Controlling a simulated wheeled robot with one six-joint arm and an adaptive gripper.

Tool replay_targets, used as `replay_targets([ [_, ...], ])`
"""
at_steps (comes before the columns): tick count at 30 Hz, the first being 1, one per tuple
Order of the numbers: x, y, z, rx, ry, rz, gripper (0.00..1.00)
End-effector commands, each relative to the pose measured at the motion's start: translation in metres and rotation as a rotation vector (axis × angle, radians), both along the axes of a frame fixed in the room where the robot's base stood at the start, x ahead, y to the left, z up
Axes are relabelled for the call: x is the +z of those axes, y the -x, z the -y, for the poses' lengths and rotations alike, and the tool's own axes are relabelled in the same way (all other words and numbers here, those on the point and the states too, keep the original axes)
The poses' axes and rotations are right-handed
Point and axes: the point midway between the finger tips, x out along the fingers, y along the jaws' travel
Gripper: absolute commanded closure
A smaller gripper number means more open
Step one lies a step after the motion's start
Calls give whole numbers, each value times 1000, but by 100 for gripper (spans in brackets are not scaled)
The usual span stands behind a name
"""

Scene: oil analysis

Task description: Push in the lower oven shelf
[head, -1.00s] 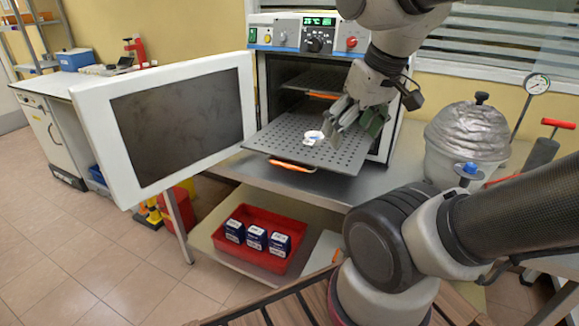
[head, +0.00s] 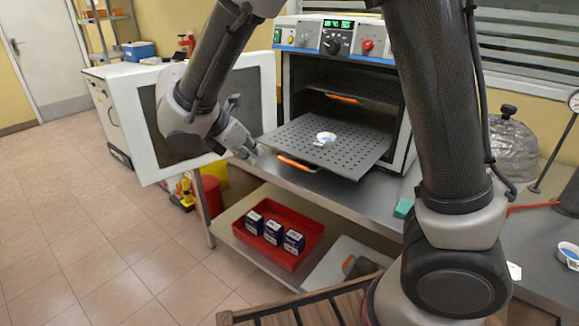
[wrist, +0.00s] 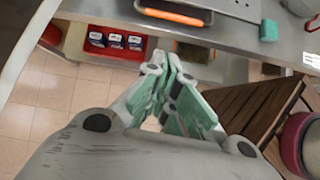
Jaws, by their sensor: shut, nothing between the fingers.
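The lower oven shelf (head: 352,152) is a perforated grey tray, pulled well out of the open oven (head: 300,78). A small white dish (head: 325,138) rests on it. Its orange front handle (head: 297,163) faces me, and the handle also shows at the top of the wrist view (wrist: 172,15). My gripper (head: 251,152) is shut and empty, just left of the shelf's front edge and near the handle. In the wrist view my gripper (wrist: 171,75) points toward the bench edge, apart from the handle.
The oven door (head: 160,125) stands wide open at the left. An upper shelf with an orange handle (head: 342,98) sits inside the oven. A red tray (head: 285,255) with several small boxes is on the level below. A green block (head: 403,208) lies on the steel bench right of the shelf.

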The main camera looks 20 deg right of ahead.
Motion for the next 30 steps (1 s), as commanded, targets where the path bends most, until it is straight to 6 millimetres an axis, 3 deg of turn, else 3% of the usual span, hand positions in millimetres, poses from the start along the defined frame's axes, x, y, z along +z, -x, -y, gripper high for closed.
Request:
replay_targets([
  [8,-5,-5,6,78,45,-41,100],
  [22,-78,-39,55,71,43,-43,100],
  [30,-83,-59,81,72,39,-40,100],
])
